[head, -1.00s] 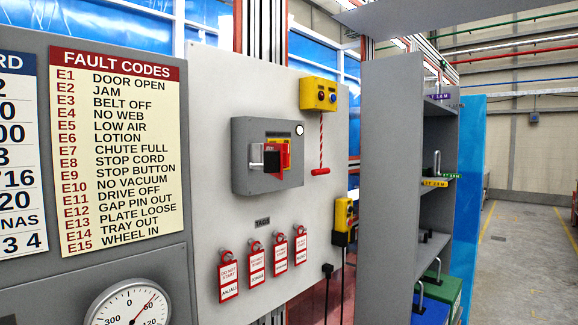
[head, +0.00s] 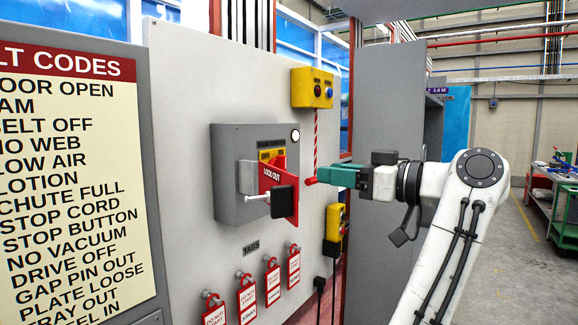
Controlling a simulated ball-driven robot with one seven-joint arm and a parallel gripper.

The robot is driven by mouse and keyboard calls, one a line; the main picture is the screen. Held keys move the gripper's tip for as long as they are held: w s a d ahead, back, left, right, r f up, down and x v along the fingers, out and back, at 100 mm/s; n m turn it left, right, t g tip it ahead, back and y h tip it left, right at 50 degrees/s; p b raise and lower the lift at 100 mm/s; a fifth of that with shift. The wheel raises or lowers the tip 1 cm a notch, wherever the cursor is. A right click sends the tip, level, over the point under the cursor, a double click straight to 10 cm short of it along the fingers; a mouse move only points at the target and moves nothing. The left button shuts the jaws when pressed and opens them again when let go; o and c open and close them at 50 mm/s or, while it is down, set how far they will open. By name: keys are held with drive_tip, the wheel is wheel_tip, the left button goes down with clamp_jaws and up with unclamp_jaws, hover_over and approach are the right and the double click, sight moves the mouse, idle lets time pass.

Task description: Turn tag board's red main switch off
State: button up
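The tag board (head: 185,120) is a light grey panel. On it sits a grey switch box (head: 228,180) with a yellow plate and a white round lamp at its top right. The red main switch (head: 270,176) sticks out from the box front, with "LOCK OUT" lettering, a black block on its lower part and a pale pin at its left. My gripper (head: 322,175), with green fingers, points left from the right side, a short gap right of the switch in the picture. I see it side-on, so its opening is hidden.
A yellow box (head: 312,88) with two buttons has a red-striped cord whose red handle shows by my fingertips. Several red tags (head: 272,282) hang below the switch. A fault-code sign (head: 65,170) is at left, a grey cabinet (head: 380,110) behind my gripper.

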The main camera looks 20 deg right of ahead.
sight(286, 168)
drive_tip(key=p+x, duration=0.3)
drive_tip(key=x, duration=0.7)
drive_tip(key=shift+f, duration=0.1)
clamp_jaws()
